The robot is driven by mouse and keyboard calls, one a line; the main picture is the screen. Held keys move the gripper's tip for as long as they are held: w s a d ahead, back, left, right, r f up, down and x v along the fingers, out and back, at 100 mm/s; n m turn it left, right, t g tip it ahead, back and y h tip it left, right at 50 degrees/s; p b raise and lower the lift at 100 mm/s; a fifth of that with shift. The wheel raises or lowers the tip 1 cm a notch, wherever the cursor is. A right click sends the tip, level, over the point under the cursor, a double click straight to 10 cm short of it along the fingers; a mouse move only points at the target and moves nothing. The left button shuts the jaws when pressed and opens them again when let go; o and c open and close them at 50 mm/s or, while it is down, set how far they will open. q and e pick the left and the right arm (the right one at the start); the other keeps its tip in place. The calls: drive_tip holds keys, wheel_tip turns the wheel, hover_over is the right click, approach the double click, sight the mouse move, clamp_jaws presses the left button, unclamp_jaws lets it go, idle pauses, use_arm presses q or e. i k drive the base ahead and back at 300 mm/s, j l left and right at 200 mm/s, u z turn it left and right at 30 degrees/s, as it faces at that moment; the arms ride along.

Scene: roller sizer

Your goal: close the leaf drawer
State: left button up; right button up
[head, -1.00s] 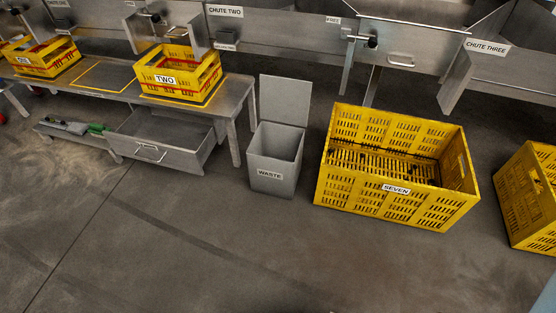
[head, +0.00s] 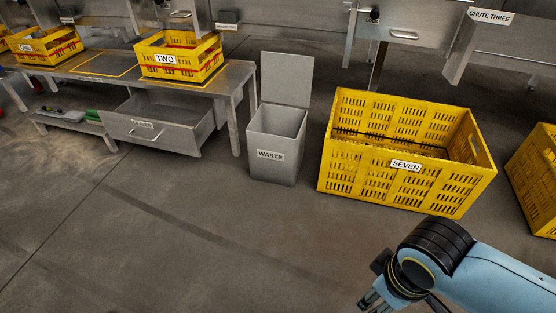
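The leaf drawer (head: 155,130) is a grey metal drawer under the steel bench at the left. It is pulled out, and its inside looks empty from here. Its front carries a bar handle (head: 144,133) and a small label too small to read. My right gripper (head: 366,300) shows at the bottom right, at the end of a light blue arm, far from the drawer. Its fingers are small and dark, and I cannot tell whether they are apart. My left gripper is out of view.
A grey WASTE bin (head: 274,160) with its lid up stands right of the drawer. A large yellow crate SEVEN (head: 400,185) stands further right. Crate TWO (head: 180,60) sits on the bench (head: 232,78). A low shelf (head: 75,124) is left of the drawer. The floor in front is clear.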

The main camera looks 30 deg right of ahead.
sight(163, 117)
drive_tip(key=i+j, duration=0.15)
drive_tip(key=i, duration=0.3)
drive_tip(key=i+j, duration=0.2)
drive_tip(key=i, duration=0.25)
drive_tip(key=i+j+u, duration=0.1)
drive_tip(key=i, duration=0.4)
